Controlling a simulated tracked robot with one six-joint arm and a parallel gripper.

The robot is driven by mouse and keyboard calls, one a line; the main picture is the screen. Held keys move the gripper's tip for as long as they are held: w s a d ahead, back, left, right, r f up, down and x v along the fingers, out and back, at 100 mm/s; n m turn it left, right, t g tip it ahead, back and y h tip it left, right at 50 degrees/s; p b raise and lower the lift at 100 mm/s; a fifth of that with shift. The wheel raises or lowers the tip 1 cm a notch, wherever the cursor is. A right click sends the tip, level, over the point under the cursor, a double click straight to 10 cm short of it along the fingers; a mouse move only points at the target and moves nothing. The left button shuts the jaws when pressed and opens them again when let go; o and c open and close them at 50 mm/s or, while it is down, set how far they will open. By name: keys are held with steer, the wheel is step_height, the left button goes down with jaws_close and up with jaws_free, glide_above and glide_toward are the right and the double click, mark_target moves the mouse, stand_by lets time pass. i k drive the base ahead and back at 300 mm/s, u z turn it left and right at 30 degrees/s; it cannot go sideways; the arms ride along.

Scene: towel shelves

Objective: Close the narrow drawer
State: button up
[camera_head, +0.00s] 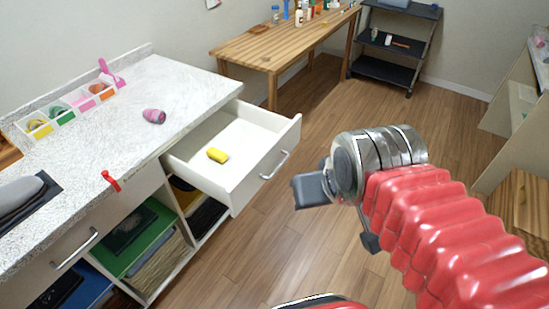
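A white drawer (262,176) stands pulled out from under the speckled countertop, with a metal bar handle on its front. A small yellow object (217,155) lies inside it. My gripper (308,190) is to the right of the drawer front, apart from the handle, at the end of my red-sleeved arm. It is seen from the side, and whether its fingers are open or shut does not show. A second drawer (75,246) with a bar handle is at the lower left and looks closed.
The countertop (110,140) carries a pink-purple object (154,116), a red item (111,181) at its edge, and several small bins. Open shelves with folded items lie below. A wooden table (270,48) and a dark rack (385,70) stand behind. Wooden floor is clear between.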

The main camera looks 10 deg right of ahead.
mark_target(256, 142)
steer(key=z, duration=0.05)
steer(key=i, duration=1)
steer(key=u, duration=0.45)
steer(key=k, duration=0.4)
steer(key=u, duration=0.45)
steer(key=i, duration=0.5)
